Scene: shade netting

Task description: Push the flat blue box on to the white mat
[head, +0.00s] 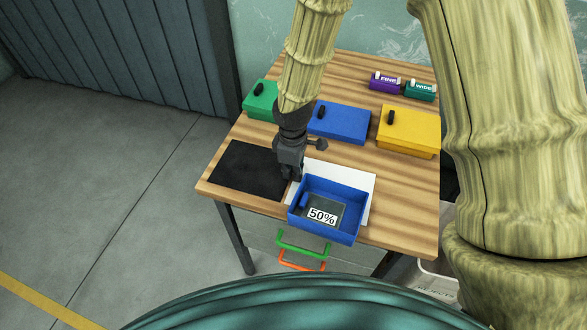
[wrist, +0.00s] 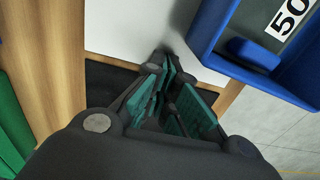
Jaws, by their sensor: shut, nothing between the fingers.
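The open, shallow blue box (head: 345,233) with a "50%" label lies at the table's front, partly on the white mat (head: 352,178) and reaching past its front edge. In the wrist view the box (wrist: 207,40) is at upper right and bare white mat (wrist: 125,28) at upper middle. A second, closed blue box (head: 343,122) with a black handle stands behind the mat. My gripper (head: 295,178) is shut and empty, pointing down at the mat's left side, by the box's back left corner. In the wrist view the fingertips (wrist: 166,62) appear apart from the box; contact is unclear from above.
A black mat (head: 245,172) lies left of the white one. Green (head: 260,103) and yellow (head: 408,130) boxes flank the closed blue box. Small purple (head: 384,83) and teal (head: 420,91) boxes stand at the back right. The table's front edge is close to the open box.

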